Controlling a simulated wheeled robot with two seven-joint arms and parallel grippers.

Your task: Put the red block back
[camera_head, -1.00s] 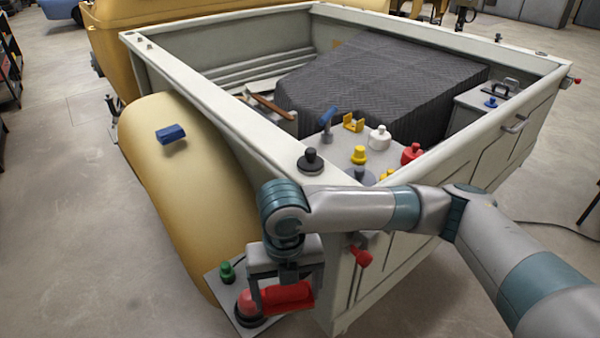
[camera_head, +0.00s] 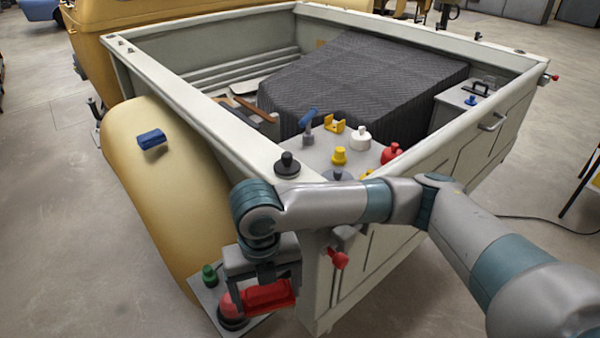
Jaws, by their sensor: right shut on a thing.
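The red block (camera_head: 268,293) is a bright red oblong piece low in the view. My right gripper (camera_head: 265,298) points down and is shut on it, with a finger at either end. The block is held beside a red dome on a black base (camera_head: 230,308), which stands on a small grey plate (camera_head: 252,327) at the rear corner of the truck bed; I cannot tell whether block and dome touch. My left gripper is not in view.
The pale truck bed (camera_head: 200,100) holds a dark quilted cover (camera_head: 365,80) and several coloured knobs. A green knob (camera_head: 209,276) stands on the small plate. A blue block (camera_head: 151,139) lies on the yellow fender (camera_head: 165,190). Floor is clear at lower left.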

